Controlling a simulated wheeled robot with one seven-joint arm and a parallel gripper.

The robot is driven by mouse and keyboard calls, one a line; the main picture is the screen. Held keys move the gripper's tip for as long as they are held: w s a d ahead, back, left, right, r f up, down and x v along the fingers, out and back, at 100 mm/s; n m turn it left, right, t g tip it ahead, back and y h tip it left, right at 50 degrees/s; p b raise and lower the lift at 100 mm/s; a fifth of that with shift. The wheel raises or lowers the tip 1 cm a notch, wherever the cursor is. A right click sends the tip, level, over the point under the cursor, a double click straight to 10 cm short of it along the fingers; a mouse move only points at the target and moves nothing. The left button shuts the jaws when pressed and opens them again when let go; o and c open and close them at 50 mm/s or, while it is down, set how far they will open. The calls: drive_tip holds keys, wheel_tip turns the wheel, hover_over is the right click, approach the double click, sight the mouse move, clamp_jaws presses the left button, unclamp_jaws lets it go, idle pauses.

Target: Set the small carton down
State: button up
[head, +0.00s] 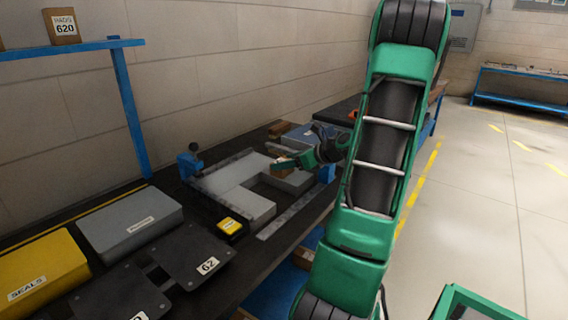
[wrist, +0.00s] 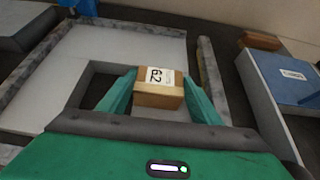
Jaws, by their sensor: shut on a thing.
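The small carton (wrist: 160,97) is brown cardboard with a white label on top, seen between my fingers in the wrist view. My gripper (wrist: 161,97) is shut on it, with one green finger on each side. In the head view the carton (head: 283,172) is a small brown patch at my gripper (head: 288,164), partly hidden by a finger. The carton is over a pale grey U-shaped plate (wrist: 120,50) on the dark bench. I cannot tell whether its underside touches anything.
Marbled rails (wrist: 208,75) flank the plate. A blue-lidded box (wrist: 285,75) and a brown block (wrist: 260,40) lie to the right in the wrist view. A yellow device (head: 231,226), a grey case (head: 130,220) and a yellow SEALS case (head: 40,275) are on the bench.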

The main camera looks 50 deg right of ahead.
drive_tip(key=o, duration=1.2)
drive_tip(key=shift+c, duration=0.2)
drive_tip(key=a+v, duration=0.1)
drive_tip(key=v, duration=1.1)
drive_tip(key=a+f+n+g, duration=0.1)
drive_tip(key=a+n+g, duration=0.1)
drive_tip(key=a+n, duration=0.2)
drive_tip(key=a+f+n+g, duration=0.2)
drive_tip(key=a+n, duration=0.3)
drive_tip(key=a, duration=0.1)
drive_tip(key=a+f+n+g+y, duration=0.1)
drive_tip(key=a+n+g, duration=0.2)
drive_tip(key=a+n, duration=0.1)
drive_tip(key=shift+s+a+f+n, duration=0.3)
drive_tip(key=shift+a+n, duration=0.1)
drive_tip(key=shift+a, duration=0.05)
drive_tip(key=s+a+n+g, duration=0.2)
drive_tip(key=s+a+n, duration=0.3)
drive_tip(key=s+n, duration=0.2)
drive_tip(key=s+a+n+g+h, duration=0.1)
drive_tip(key=s+a+n+g, duration=0.2)
drive_tip(key=s+a+n, duration=0.2)
drive_tip(key=s+r+n, duration=0.1)
drive_tip(key=s+n, duration=0.2)
drive_tip(key=shift+s+a+h, duration=0.15)
drive_tip(key=shift+a+h, duration=0.1)
drive_tip(key=shift+h, duration=0.05)
